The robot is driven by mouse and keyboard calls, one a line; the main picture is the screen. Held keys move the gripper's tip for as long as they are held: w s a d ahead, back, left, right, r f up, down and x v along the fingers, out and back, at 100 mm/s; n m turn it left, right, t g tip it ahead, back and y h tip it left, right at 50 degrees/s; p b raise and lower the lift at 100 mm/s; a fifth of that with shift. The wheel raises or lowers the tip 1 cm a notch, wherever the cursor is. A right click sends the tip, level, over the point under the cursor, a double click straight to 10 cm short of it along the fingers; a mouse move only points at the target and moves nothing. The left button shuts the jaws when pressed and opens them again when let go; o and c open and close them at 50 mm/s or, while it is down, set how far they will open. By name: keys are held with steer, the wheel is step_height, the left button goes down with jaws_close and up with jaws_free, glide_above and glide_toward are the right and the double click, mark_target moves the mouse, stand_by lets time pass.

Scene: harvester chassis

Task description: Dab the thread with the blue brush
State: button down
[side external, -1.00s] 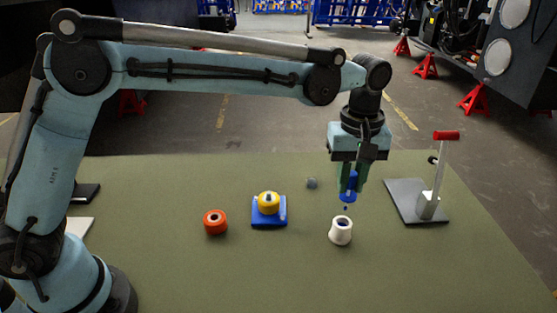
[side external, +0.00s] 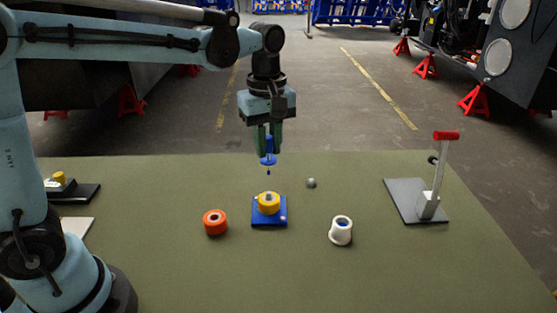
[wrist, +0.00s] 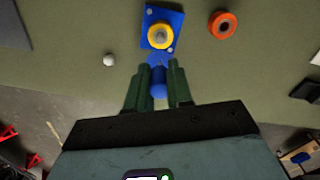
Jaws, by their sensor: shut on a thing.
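My gripper (side external: 268,148) is shut on the blue brush (side external: 268,160), which hangs upright with its small dark tip down. The brush also shows between the green fingers in the wrist view (wrist: 158,90). Below the brush in the side view is a yellow ring (side external: 269,204) on a blue plate (side external: 277,224). A grey stud (wrist: 160,36), which looks like the thread, stands in the ring's middle. The brush tip is apart from it, above the ring in the side view. A white pot (side external: 341,234) with a blue inside stands to the right.
An orange ring (side external: 215,222) lies left of the blue plate. A small grey ball (side external: 311,183) lies behind, to its right. A grey stand with a red-topped post (side external: 438,177) is at the right. The green mat's front is mostly clear.

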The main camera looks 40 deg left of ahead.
mark_target(268, 159)
steer(key=shift+a+f, duration=0.1)
stand_by(0.3)
steer(key=shift+f, duration=1.8)
steer(key=shift+f, duration=0.5)
steer(key=shift+r, duration=0.1)
stand_by(0.6)
steer(key=shift+r, duration=1.95)
steer(key=shift+s, duration=0.1)
steer(key=shift+s+a+r+m, duration=0.25)
steer(key=shift+s+a+m, duration=0.15)
steer(key=shift+m, duration=0.5)
steer(key=s+a+r+m, duration=0.2)
steer(key=s+m, duration=0.3)
steer(key=m, duration=0.6)
steer(key=shift+s+a+r+m, duration=0.2)
steer(key=shift+s+a+m, duration=0.1)
steer(key=shift+a, duration=0.4)
